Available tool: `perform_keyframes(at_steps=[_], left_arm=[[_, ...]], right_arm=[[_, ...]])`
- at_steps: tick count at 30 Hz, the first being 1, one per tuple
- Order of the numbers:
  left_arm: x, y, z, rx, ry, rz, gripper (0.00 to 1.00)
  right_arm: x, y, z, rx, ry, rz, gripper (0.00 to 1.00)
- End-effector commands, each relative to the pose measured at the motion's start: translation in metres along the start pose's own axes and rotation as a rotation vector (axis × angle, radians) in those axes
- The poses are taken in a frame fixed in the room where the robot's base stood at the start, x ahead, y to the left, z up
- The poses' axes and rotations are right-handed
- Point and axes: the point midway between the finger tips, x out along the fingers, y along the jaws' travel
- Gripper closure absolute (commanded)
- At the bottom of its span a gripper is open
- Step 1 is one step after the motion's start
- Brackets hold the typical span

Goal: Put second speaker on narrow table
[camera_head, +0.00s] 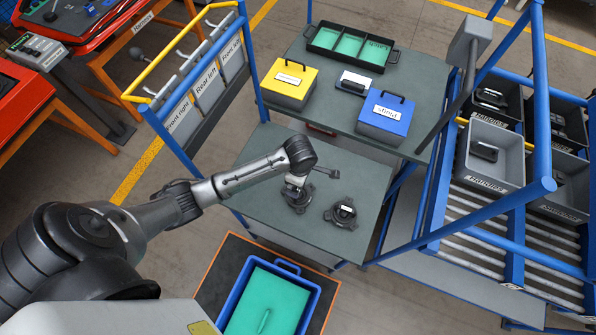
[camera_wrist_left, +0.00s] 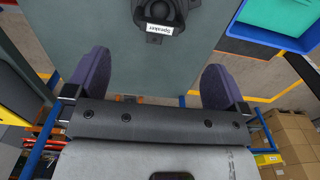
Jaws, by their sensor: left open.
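A dark round speaker (camera_head: 343,215) with mounting tabs and a white label lies on the near grey-green tabletop (camera_head: 250,160). It also shows at the top of the left wrist view (camera_wrist_left: 160,10), its label reading "Speaker" and its upper part cut off. My left gripper (camera_head: 297,195) is above the same tabletop, to the left of this speaker and apart from it. In the left wrist view its two dark fingers (camera_wrist_left: 156,70) are spread, with bare tabletop between them. In the head view I cannot tell what lies under the gripper. My right gripper is not in view.
Behind is a table with a yellow box (camera_head: 289,85), a blue box (camera_head: 385,116) and a dark tray (camera_head: 350,47). A blue tote (camera_head: 232,290) stands on the floor in front. Blue-framed racks (camera_head: 545,110) flank the right.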

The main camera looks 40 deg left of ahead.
Motion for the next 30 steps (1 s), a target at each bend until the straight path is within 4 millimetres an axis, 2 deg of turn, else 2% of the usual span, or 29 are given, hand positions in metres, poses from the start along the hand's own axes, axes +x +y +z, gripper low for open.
perform_keyframes(at_steps=[7,11,14,20,24,30], left_arm=[[-0.007,-0.001,0.000,0.006,-0.001,0.000,0.00],[-0.004,-0.014,0.004,0.107,-0.015,0.006,0.00],[-0.001,-0.035,0.010,0.291,-0.038,0.027,0.00],[-0.003,-0.093,0.017,0.804,-0.069,0.115,0.00],[-0.013,-0.130,0.013,1.155,-0.052,0.191,0.00],[-0.034,-0.172,-0.002,1.592,0.035,0.278,0.00]], right_arm=[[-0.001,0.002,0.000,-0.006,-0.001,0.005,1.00],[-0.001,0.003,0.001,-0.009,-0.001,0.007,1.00],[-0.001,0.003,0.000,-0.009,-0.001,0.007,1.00],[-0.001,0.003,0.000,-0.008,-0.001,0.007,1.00],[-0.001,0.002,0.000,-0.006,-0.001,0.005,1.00],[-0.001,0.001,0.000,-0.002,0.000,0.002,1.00]])
